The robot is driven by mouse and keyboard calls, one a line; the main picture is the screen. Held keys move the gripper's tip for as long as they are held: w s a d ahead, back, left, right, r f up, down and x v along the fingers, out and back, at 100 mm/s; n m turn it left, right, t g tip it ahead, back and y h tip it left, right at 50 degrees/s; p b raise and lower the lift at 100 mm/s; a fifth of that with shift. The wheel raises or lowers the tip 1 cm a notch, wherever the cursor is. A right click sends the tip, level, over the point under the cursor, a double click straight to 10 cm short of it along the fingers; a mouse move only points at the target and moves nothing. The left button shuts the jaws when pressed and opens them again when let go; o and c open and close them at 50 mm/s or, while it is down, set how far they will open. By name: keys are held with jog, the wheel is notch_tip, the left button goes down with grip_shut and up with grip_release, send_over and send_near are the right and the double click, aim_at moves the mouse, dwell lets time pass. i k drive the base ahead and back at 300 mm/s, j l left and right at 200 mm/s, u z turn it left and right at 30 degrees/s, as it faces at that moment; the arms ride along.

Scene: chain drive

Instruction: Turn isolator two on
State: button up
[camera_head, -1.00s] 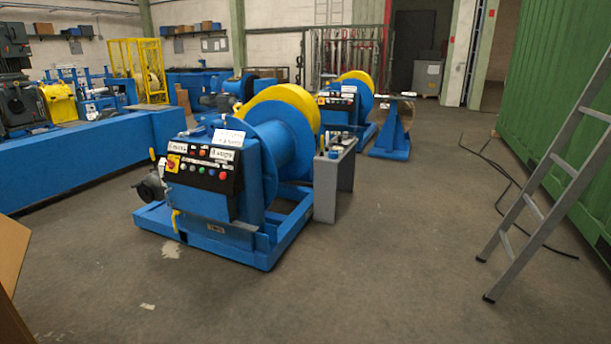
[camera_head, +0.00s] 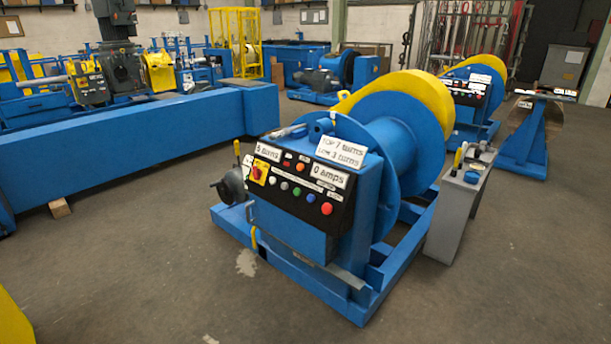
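A blue winch (camera_head: 385,135) with a yellow guard stands in the middle. Its black control panel (camera_head: 296,190) has a red-and-yellow rotary switch (camera_head: 260,172) at its left end, several coloured buttons, and labels reading "5 turns" and "0 amps". A second winch (camera_head: 478,85) stands behind it to the right, with its own dark panel (camera_head: 467,87) and white labels. I cannot tell which switch is isolator two, nor any switch's position. My gripper is not in view.
A grey stand (camera_head: 460,205) with small items is right of the near winch. A long blue beam (camera_head: 120,140) runs along the left. A yellow object (camera_head: 12,322) shows at bottom left. The floor (camera_head: 120,280) in front is clear.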

aim_at(257, 173)
jog(key=i+u, duration=0.25)
jog(key=i, duration=0.15)
jog(key=i+l+u, duration=0.25)
jog(key=i, duration=0.15)
jog(key=i+u, duration=0.25)
jog(key=i, duration=0.15)
jog(key=i+u, duration=0.3)
jog(key=i, duration=1.35)
